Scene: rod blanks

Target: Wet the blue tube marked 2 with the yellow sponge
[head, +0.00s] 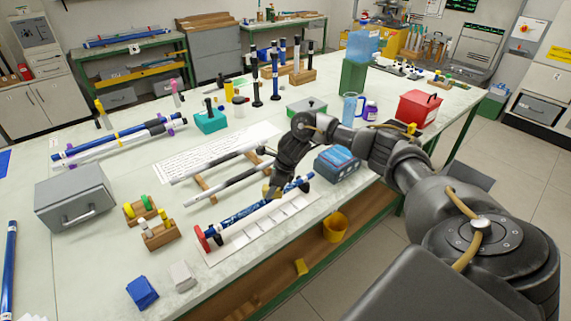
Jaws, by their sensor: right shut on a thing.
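A blue tube (240,216) lies lengthwise on a white ruled board (237,241) near the table's front edge, with a red piece at its left end. Its left and middle stretch looks mottled with pale marks; its right end is plain blue. No number can be read on it. My right gripper (273,191) points down over the middle of this tube, shut on a small dull-yellow piece, which looks like the yellow sponge (266,189). The sponge is mostly hidden by the fingers; it seems at the tube's surface, but contact is unclear. My left gripper is out of view.
Silver and black rods (222,185) lie on a wooden rack just behind. A blue box (337,163) stands right of the board, beneath my right arm. Small wooden blocks (160,235) and a grey drawer box (76,196) stand left. More blue tubes (120,139) lie farther back.

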